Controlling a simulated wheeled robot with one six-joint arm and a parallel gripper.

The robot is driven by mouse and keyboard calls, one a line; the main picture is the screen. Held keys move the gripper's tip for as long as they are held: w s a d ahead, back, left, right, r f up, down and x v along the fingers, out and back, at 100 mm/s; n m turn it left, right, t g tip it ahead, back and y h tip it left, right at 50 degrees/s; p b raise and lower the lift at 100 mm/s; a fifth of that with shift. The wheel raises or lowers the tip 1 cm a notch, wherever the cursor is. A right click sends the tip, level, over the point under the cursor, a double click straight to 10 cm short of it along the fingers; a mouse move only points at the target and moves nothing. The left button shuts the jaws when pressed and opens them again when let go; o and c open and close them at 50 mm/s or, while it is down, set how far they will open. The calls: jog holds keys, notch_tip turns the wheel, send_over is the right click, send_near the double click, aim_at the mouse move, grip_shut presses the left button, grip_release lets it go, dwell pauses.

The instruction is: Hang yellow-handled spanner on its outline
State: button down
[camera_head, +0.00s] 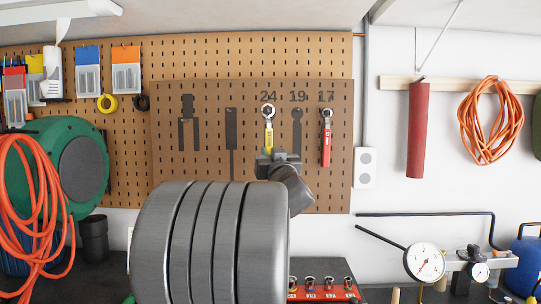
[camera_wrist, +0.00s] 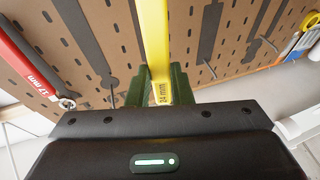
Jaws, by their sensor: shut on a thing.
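The yellow-handled spanner (camera_head: 269,139) is upright in front of the pegboard panel, its silver ring end at the top under the number 24. In the wrist view its yellow handle (camera_wrist: 153,45), marked 24 mm, runs up from between the green jaws of my gripper (camera_wrist: 155,88). My gripper (camera_head: 278,159) is shut on the handle's lower part. The spanner covers the spot below the 24, so its outline is mostly hidden. I cannot tell whether the ring is on a peg or in front of it.
A red-handled spanner (camera_head: 326,141) hangs to the right under 17, also in the wrist view (camera_wrist: 28,62). A bare dark outline (camera_head: 297,128) under 19 lies between them. Other dark tool outlines (camera_head: 231,140) are to the left. A red tool holder (camera_head: 325,291) stands on the bench below.

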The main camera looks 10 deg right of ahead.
jog(key=w+d+p, duration=0.1)
jog(key=w, duration=0.5)
jog(key=shift+w+d+f, duration=0.15)
jog(key=shift+f, duration=0.1)
dwell(0.4)
dwell(0.6)
jog(key=c, duration=1.2)
grip_release()
jog(key=shift+f, duration=0.1)
jog(key=a+b+v, duration=0.1)
jog(key=b+v, duration=0.1)
jog(key=v, duration=1.1)
jog(key=shift+s+d, duration=0.4)
jog(key=shift+d, duration=0.1)
jog(key=shift+w, duration=0.1)
